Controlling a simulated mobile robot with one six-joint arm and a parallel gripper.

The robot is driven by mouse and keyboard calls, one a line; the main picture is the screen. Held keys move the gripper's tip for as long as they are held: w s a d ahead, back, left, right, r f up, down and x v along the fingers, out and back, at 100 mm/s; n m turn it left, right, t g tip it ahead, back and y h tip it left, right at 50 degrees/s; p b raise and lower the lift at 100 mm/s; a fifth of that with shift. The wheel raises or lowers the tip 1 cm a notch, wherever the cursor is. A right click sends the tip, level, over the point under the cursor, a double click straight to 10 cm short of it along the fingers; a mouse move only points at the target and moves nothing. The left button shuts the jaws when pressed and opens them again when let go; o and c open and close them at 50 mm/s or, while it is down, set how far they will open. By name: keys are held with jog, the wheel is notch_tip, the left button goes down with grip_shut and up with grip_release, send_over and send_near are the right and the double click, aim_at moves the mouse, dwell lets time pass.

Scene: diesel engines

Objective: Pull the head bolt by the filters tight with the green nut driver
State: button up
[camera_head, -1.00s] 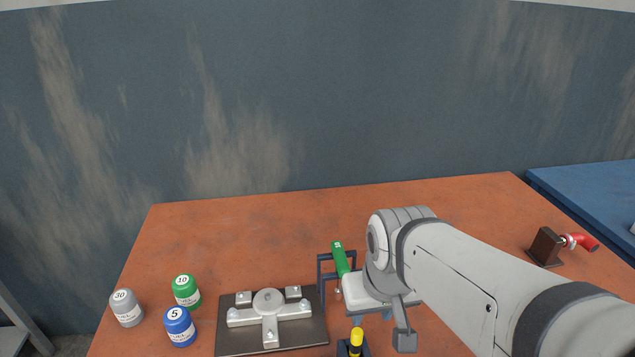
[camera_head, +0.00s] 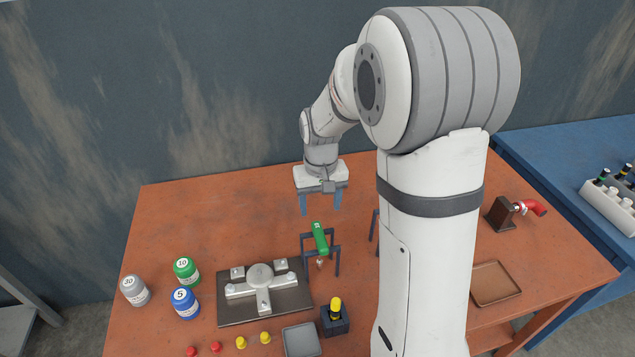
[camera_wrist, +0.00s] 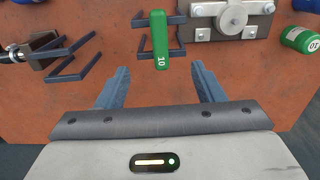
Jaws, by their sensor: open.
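The green nut driver (camera_head: 320,238), marked 10, lies across a dark forked rest (camera_head: 336,256) with its shaft toward the front. It also shows upper middle in the wrist view (camera_wrist: 158,38). My gripper (camera_head: 320,203) is open and empty, behind and above the driver and pointing down. In the wrist view its blue fingers (camera_wrist: 160,88) are apart, with the handle end between and beyond them, not touching. A grey engine head piece (camera_head: 262,278) sits on a dark plate (camera_head: 236,317); bolts show on it (camera_wrist: 250,31). I cannot tell which is loose.
Grey (camera_head: 135,290), green (camera_head: 187,271) and blue (camera_head: 185,303) filters stand left of the plate. A yellow-topped item (camera_head: 336,310) stands in a dark holder in front. Another forked rest (camera_wrist: 75,60) is beside the driver. A brown tray (camera_head: 494,284) lies at right.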

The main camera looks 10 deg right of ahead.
aim_at(320, 234)
jog(key=shift+w+f+b, duration=0.1)
jog(key=shift+f+b, duration=3.85)
jog(key=shift+f, duration=1.65)
grip_shut()
jog(key=shift+r, duration=0.15)
notch_tip(320, 234, up, 16)
jog(key=p, duration=1)
jog(key=shift+p, duration=0.4)
